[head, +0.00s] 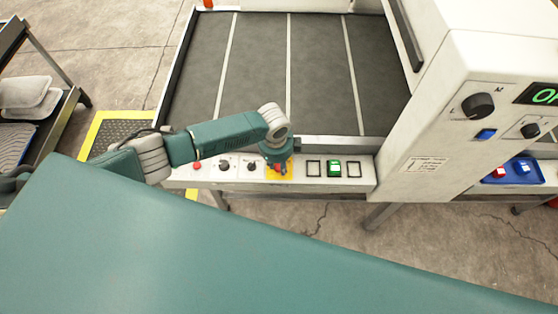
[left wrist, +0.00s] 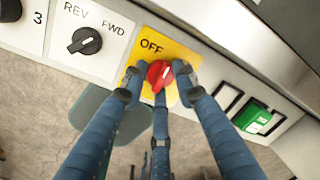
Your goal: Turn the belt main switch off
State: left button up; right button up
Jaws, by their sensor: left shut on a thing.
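The belt main switch is a red rotary knob (left wrist: 160,72) on a yellow plate (left wrist: 183,53) marked OFF, seen close in the left wrist view. The yellow plate (head: 290,175) also shows in the head view, on the white control strip at the belt's near edge. My left gripper (left wrist: 159,80) is shut on the red knob, with fingers on both sides of it and one below. In the head view my left gripper (head: 279,167) points down at the plate and hides most of the knob. I cannot tell exactly which way the knob points. My right gripper is out of view.
A black REV/FWD knob (left wrist: 86,40) is left of the plate. A green button (head: 334,169) is to its right. A red button (head: 197,166) is at the strip's left end. The grey belt (head: 260,75) is empty. A tall white machine housing (head: 440,130) stands right.

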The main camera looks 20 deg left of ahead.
pick_arm(q)
jog(key=n+p, duration=0.2)
jog(key=n, duration=0.2)
jog(key=shift+r+n+y, duration=0.15)
jog(key=shift+n+y, duration=0.15)
jog(key=shift+w+n+p, duration=0.1)
jog(key=shift+n+p, duration=0.5)
jog(key=shift+n, duration=1.3)
jog(key=o, duration=1.1)
jog(key=shift+o, duration=0.2)
jog(key=shift+d+r, duration=0.1)
jog(key=shift+r, duration=0.1)
notch_tip(320, 180, up, 11)
jog(key=s, duration=0.1)
jog(key=shift+s+d+r, duration=0.15)
